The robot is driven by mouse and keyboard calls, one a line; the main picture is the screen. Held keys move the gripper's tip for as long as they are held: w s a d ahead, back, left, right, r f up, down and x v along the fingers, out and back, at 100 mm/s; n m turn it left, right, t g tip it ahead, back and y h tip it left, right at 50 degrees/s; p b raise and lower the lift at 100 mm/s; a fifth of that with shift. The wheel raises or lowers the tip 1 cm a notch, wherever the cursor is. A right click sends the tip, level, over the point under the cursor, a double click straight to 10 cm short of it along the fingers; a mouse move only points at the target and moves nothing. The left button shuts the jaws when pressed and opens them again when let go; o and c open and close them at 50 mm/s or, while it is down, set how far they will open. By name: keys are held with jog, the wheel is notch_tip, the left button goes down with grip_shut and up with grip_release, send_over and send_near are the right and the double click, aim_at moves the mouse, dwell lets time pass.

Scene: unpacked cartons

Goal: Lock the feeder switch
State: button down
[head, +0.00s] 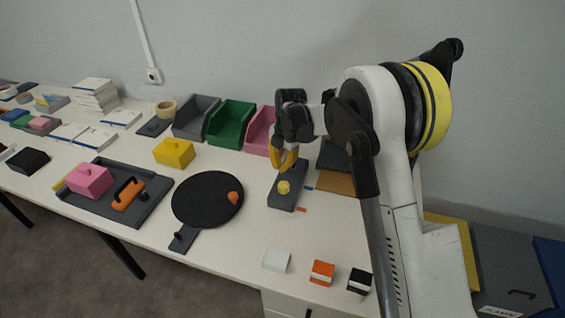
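A dark grey block (286,199) with a round yellow knob (284,187) on top lies on the table, left of my arm. It looks like the feeder switch, but I read no label on it. My gripper (284,166), dark with yellow finger parts, points down just above and behind the knob. The fingers are small and overlap in this view. I cannot tell whether they are open or shut, or whether they touch the knob. A small orange piece lies by the block's right front corner.
A black round plate (200,207) with an orange knob lies to the left. A grey tray (142,208) holds pink and orange pieces. Green (231,123) and pink (261,131) bins stand behind. White, orange and black small boxes line the front edge.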

aim_at(284, 175)
jog(key=f, duration=0.1)
jog(key=f+b, duration=0.1)
jog(key=f, duration=0.1)
jog(key=f+b, duration=0.1)
jog(key=f, duration=0.1)
jog(key=shift+w+f, duration=0.15)
jog(key=shift+w, duration=0.2)
jog(key=shift+w+d+r, duration=0.5)
jog(key=shift+w+d, duration=0.25)
jog(key=shift+w, duration=0.05)
jog(key=shift+w+d+r+b, duration=0.35)
jog(key=shift+d, duration=0.05)
jog(key=shift+w+d+r+p, duration=0.2)
jog(key=shift+w+r+p, duration=0.3)
jog(key=shift+p, duration=0.25)
jog(key=shift+w+d+r+p, duration=0.15)
jog(key=shift+w+d+p, duration=0.05)
jog(key=shift+w+p, duration=0.25)
jog(key=shift+r, duration=0.1)
jog(key=shift+r+p, duration=0.35)
jog(key=shift+r, duration=0.4)
